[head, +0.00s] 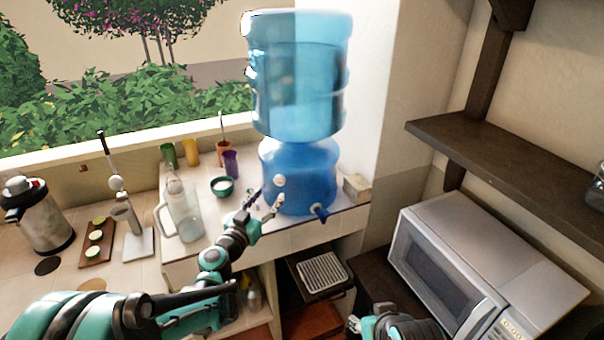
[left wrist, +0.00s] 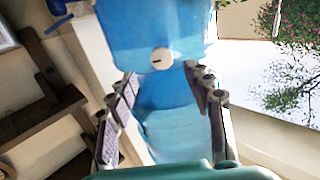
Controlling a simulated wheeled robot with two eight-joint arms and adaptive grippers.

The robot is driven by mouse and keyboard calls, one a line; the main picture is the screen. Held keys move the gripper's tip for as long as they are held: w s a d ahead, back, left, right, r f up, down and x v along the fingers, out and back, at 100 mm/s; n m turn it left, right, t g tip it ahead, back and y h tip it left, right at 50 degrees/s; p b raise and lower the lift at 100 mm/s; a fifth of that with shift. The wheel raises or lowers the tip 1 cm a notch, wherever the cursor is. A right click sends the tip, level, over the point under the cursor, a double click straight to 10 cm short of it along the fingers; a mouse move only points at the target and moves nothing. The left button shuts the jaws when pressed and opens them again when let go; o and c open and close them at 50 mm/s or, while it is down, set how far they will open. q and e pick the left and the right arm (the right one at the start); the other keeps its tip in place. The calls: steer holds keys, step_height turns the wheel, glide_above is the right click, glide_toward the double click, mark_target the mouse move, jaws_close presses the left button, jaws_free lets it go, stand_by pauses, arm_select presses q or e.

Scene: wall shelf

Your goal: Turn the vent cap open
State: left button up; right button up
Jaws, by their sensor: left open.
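The vent cap (head: 279,180) is a small round white knob on the front of the lower blue water container (head: 305,165). In the left wrist view the cap (left wrist: 161,60) shows a short dark slot lying nearly level in that picture. My left gripper (head: 264,199) is open in front of the container, just below the cap in the head view. In the left wrist view its fingers (left wrist: 160,75) are spread, with the cap beyond the tips and between them. I see no contact. My right gripper (head: 356,324) shows only partly at the bottom edge; its jaws are unclear.
A dark blue tap (head: 319,212) sticks out low on the container. A large bottle (head: 297,75) stands on top. A glass pitcher (head: 183,212), a green bowl (head: 222,187) and cups are to the left. A microwave (head: 470,265) and a dark shelf (head: 500,165) are at right.

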mark_target(278, 182)
arm_select(q)
steer(key=x, duration=0.7)
steer(key=shift+w+a+b, duration=0.1)
steer(key=shift+b, duration=0.25)
steer(key=shift+c, duration=0.3)
steer(key=c, duration=1.1)
